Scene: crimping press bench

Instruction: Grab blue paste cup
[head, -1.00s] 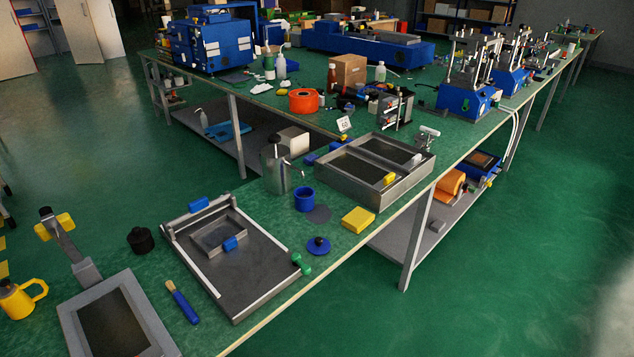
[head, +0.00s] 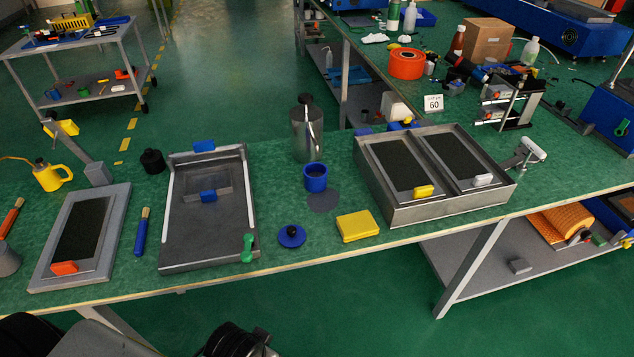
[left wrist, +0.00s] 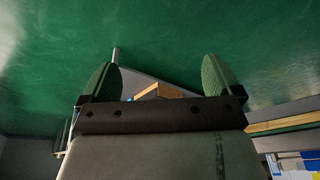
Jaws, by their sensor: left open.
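The blue paste cup (head: 315,178) stands upright on the green bench top, in the middle of the head view, with its open top showing. A flat dark round patch (head: 323,201) lies just in front of it. A blue lid with a black knob (head: 292,236) lies nearer the front edge. My left gripper (left wrist: 160,72) shows in the left wrist view with two green-padded fingers wide apart and nothing between them. The cup cannot be made out in that view. My right gripper is not in view.
A steel pitcher (head: 307,131) stands right behind the cup. A steel twin-bay tray (head: 433,205) is to its right, a yellow block (head: 357,226) at front right. A steel framed plate (head: 208,235) is to its left. The bench's front edge (head: 330,257) is close.

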